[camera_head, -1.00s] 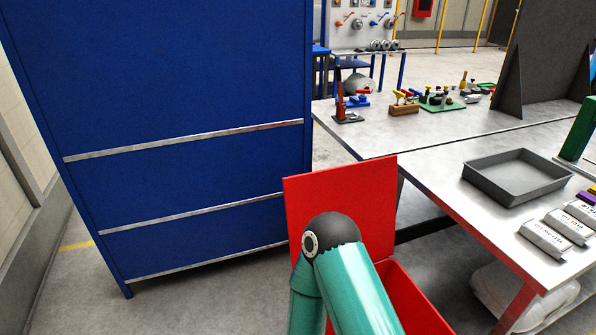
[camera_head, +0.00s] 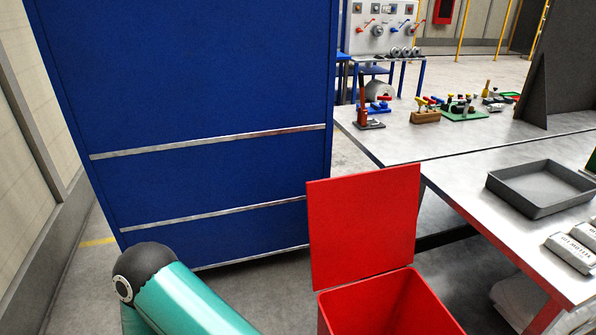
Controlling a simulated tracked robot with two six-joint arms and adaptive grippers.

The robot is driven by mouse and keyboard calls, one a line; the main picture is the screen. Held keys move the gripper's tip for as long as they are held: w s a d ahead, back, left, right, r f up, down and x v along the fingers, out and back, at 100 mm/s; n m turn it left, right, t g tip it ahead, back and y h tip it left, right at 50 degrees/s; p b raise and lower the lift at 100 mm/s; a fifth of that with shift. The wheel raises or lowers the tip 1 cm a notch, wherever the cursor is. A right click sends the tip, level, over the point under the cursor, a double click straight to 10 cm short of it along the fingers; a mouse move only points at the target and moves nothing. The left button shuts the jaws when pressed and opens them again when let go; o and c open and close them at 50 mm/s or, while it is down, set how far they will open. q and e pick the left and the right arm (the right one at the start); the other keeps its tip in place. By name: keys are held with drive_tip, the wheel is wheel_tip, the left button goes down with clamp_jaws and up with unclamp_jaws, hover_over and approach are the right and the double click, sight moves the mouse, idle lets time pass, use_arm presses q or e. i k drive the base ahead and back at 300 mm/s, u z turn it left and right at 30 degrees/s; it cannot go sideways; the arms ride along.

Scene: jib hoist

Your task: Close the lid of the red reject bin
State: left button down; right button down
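The red reject bin (camera_head: 345,306) stands at the bottom centre right, beside the workbench. Its red lid (camera_head: 362,226) stands upright at the bin's back edge, so the bin is open. The lower part of the bin is cut off by the picture's bottom edge. A teal arm link of mine with a dark joint cap shows at the bottom left, apart from the bin. Neither of my grippers is in view.
A tall blue cabinet (camera_head: 200,90) stands behind and left of the bin. The metal workbench (camera_head: 455,170) is close on the right, with a grey tray (camera_head: 541,188) and several small tools on it. Bare floor shows at the lower left.

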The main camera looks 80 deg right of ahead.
sight(363, 225)
drive_tip(key=u, duration=0.25)
drive_tip(key=i, duration=2.15)
drive_tip(key=z, duration=3.45)
drive_tip(key=i, duration=0.35)
drive_tip(key=z, duration=0.8)
drive_tip(key=i, duration=0.5)
drive_tip(key=u, duration=0.2)
